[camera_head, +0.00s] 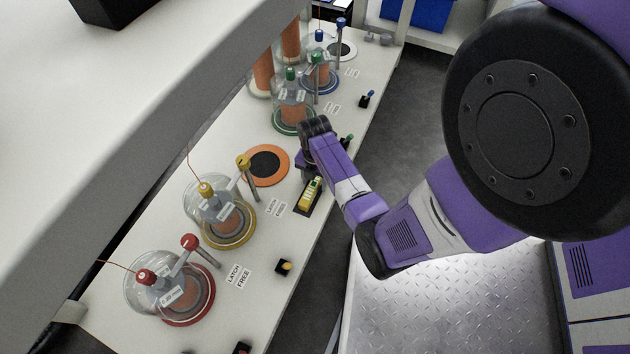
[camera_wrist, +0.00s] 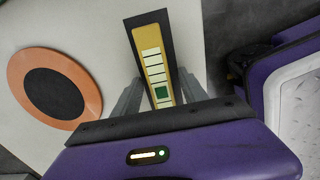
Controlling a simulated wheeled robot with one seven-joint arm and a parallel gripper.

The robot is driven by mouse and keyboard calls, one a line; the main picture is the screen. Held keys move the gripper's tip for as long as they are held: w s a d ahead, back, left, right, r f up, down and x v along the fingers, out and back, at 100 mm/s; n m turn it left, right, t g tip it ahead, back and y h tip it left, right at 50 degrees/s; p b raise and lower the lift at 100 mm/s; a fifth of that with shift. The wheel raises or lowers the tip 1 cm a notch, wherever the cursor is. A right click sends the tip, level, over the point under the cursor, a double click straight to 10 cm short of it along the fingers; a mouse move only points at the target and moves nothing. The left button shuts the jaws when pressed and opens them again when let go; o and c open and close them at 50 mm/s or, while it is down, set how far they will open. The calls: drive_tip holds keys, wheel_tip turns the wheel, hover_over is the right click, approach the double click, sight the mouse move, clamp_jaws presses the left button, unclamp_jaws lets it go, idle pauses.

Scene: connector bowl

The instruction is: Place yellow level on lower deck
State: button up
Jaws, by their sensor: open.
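The yellow level (camera_head: 311,193) is a slim bar with white segments and a green square. It lies on a dark base (camera_head: 301,211) near the bench's right edge. In the wrist view the level (camera_wrist: 154,62) runs away from my gripper (camera_wrist: 158,84), whose two grey fingers stand apart on either side of its near end. I cannot tell whether they touch it. In the head view my gripper (camera_head: 307,168) is just beyond the level, partly hidden by my arm. I cannot tell which surface is the lower deck; a metal tread-plate surface (camera_head: 450,305) lies below on the right.
The white bench (camera_head: 130,262) carries several glass domes on coloured rings, with levers beside them. An orange ring with a black centre (camera_head: 265,164) lies left of my gripper and also shows in the wrist view (camera_wrist: 92,88). Grey floor (camera_head: 398,128) lies right of the bench.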

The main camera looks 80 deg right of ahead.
sight(315, 182)
wheel_tip(315, 182, up, 12)
drive_tip(key=p, duration=0.6)
drive_tip(key=shift+m+t+h, duration=0.5)
drive_tip(key=shift+m+h, duration=0.1)
drive_tip(key=shift+m, duration=0.2)
drive_tip(key=a, duration=0.1)
drive_tip(key=a+f, duration=0.1)
drive_tip(key=a, duration=0.1)
drive_tip(key=w+a+f, duration=0.1)
drive_tip(key=a, duration=0.1)
drive_tip(key=shift+w+a+f, duration=0.1)
drive_tip(key=a+r+m+t+h, duration=0.1)
drive_tip(key=a+r+m+t, duration=0.15)
drive_tip(key=a, duration=0.45)
drive_tip(key=a+r+m+t+h, duration=0.1)
drive_tip(key=a+r+m+t, duration=0.15)
drive_tip(key=a, duration=0.45)
drive_tip(key=s+a+r+m+t+y, duration=0.1)
drive_tip(key=s+a+r+m+t, duration=0.1)
drive_tip(key=r, duration=0.7)
drive_tip(key=s+a+r+m+t+y, duration=0.1)
drive_tip(key=a+r+m+t, duration=0.3)
drive_tip(key=r, duration=0.5)
drive_tip(key=s+a+r+m+t+y, duration=0.1)
drive_tip(key=s+a+r+m+t, duration=0.1)
drive_tip(key=a+r, duration=0.4)
wheel_tip(315, 182, up, 3)
drive_tip(key=shift+s+a+f+m+t, duration=0.1)
drive_tip(key=shift+s+a+m+t, duration=0.35)
drive_tip(key=shift+s, duration=0.35)
